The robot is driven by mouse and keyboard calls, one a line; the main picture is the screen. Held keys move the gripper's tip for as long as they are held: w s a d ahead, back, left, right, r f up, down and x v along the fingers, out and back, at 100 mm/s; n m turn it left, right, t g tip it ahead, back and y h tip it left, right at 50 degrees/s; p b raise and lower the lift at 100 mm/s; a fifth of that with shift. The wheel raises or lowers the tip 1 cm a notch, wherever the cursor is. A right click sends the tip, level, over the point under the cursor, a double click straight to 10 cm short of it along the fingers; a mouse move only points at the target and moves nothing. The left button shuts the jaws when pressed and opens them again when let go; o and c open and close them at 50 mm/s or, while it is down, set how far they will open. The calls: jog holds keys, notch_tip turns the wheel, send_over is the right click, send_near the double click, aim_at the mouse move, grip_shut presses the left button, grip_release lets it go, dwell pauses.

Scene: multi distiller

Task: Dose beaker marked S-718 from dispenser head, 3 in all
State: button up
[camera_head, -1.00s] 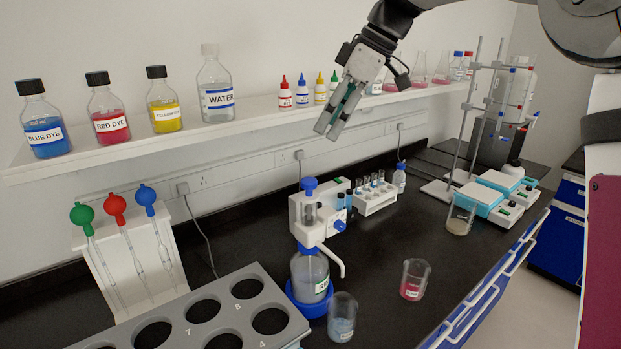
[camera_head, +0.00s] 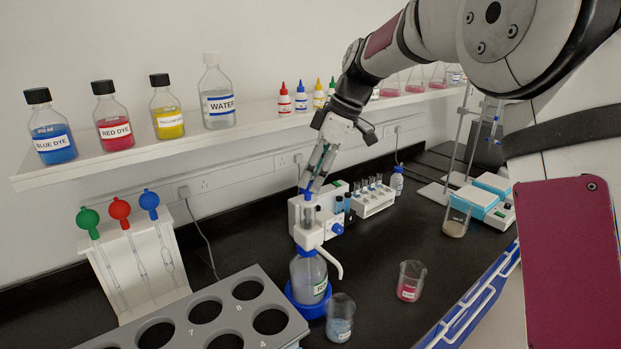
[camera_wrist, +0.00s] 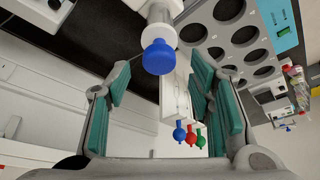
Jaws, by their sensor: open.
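The dispenser head (camera_head: 307,218) is a white unit with a blue knob on top, mounted on a bottle (camera_head: 308,277) in a blue base; its spout points right. My gripper (camera_head: 310,182) is open, its fingers just above the dispenser's top knob. In the wrist view the blue knob (camera_wrist: 158,57) lies between and beyond the open green-padded fingers, apart from them. A beaker with blue liquid (camera_head: 340,320) stands below and near the spout, a beaker with red liquid (camera_head: 411,281) to the right, and a beaker with pale contents (camera_head: 456,222) farther back. I cannot read a mark S-718.
A grey rack with numbered holes (camera_head: 262,291) stands at front left, a pipette stand (camera_head: 140,262) behind it. A test tube rack (camera_head: 373,203) is right of the dispenser. Bottles line the shelf (camera_head: 180,146) above. Black bench is clear around the red beaker.

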jog(key=shift+x, duration=1.25)
grip_shut()
jog(key=shift+w+r, duration=0.15)
jog(key=shift+r, duration=0.9)
grip_release()
jog(key=v, duration=1.2)
